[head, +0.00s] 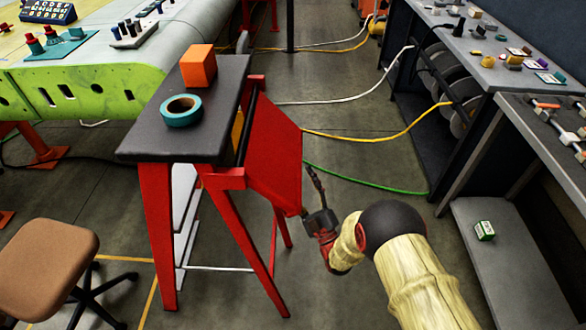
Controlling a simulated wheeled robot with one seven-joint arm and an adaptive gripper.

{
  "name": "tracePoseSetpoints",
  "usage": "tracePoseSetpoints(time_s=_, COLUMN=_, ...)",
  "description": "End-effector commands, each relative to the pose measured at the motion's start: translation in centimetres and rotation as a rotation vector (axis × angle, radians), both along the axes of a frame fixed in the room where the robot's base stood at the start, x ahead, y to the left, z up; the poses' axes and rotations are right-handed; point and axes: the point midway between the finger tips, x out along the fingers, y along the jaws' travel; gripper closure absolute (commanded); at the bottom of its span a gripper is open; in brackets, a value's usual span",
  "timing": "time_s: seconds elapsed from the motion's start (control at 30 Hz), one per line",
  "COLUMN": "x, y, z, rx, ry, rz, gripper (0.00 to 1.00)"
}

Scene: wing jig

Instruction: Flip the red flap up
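The red flap (274,155) hangs down, slightly slanted, from the right side of a dark-topped stand (196,140) with red legs. Its hinge edge is near the stand's top. My gripper (316,184) is to the right of the flap, close to its lower right edge. A dark finger points upward beside the flap. I cannot tell whether it touches the flap, or whether the fingers are apart. I see nothing held in it.
An orange cube (198,66) and a teal tape roll (181,110) lie on the stand's top. A brown stool (45,258) is at lower left. Workbenches (470,60) line the right side. Yellow, white and green cables (385,131) cross the floor between.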

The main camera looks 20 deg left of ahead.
Motion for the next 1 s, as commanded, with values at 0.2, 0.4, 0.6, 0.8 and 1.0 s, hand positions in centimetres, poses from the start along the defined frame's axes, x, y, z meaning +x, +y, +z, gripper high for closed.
tracePoseSetpoints(time_s=0.2, x=1.8, y=2.0, z=1.6, rx=0.0, ry=-0.001, rz=0.001, gripper=0.42)
tracePoseSetpoints(time_s=0.4, x=2.6, y=2.7, z=2.3, rx=0.0, ry=0.001, rz=0.0, gripper=0.42)
tracePoseSetpoints(time_s=0.6, x=2.7, y=2.8, z=2.5, rx=0.0, ry=0.001, rz=0.0, gripper=0.42)
tracePoseSetpoints(time_s=0.8, x=2.7, y=2.8, z=2.5, rx=0.0, ry=0.001, rz=0.0, gripper=0.5)
tracePoseSetpoints(time_s=1.0, x=2.7, y=2.8, z=2.5, rx=0.0, ry=0.001, rz=0.0, gripper=0.61)
